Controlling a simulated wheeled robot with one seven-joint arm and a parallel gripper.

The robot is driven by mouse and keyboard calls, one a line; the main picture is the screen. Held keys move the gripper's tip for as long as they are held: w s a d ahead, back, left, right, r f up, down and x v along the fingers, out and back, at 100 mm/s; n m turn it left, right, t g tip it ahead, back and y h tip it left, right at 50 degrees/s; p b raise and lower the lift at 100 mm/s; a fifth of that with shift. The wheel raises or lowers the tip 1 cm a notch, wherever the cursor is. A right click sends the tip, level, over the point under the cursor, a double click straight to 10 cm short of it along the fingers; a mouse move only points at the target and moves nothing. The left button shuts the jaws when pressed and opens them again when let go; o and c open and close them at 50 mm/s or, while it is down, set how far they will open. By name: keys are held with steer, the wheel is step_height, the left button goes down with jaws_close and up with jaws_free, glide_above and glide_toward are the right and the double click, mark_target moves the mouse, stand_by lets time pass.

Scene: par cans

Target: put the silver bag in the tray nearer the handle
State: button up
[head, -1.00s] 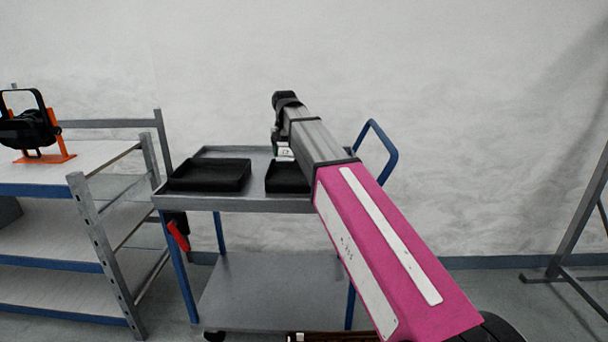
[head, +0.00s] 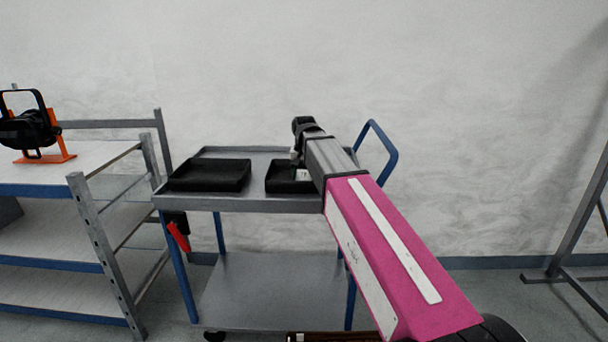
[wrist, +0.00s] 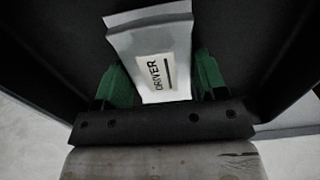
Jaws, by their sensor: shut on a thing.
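The silver bag (wrist: 152,40) carries a white label reading "DRIVER" and shows in the wrist view between the green fingertips of my gripper (wrist: 158,85). My gripper is shut on it. Dark tray surfaces fill the wrist view behind the bag; I cannot tell whether the bag touches the tray floor. In the head view a black tray (head: 281,186) sits on the cart's right side, nearer the blue handle (head: 379,150), partly hidden by my arm. A small pale patch shows at my gripper there. Another black tray (head: 209,176) sits on the left side, looking empty.
The grey cart (head: 230,204) has a raised rim and a lower shelf (head: 270,285). A shelf rack (head: 95,160) stands at left with a black lamp (head: 28,128) on an orange stand. A metal stand (head: 575,240) is at far right.

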mark_target(304, 175)
steer(key=shift+f, duration=0.1)
steer(key=o, duration=1)
steer(key=shift+c, duration=0.2)
step_height(304, 175, up, 12)
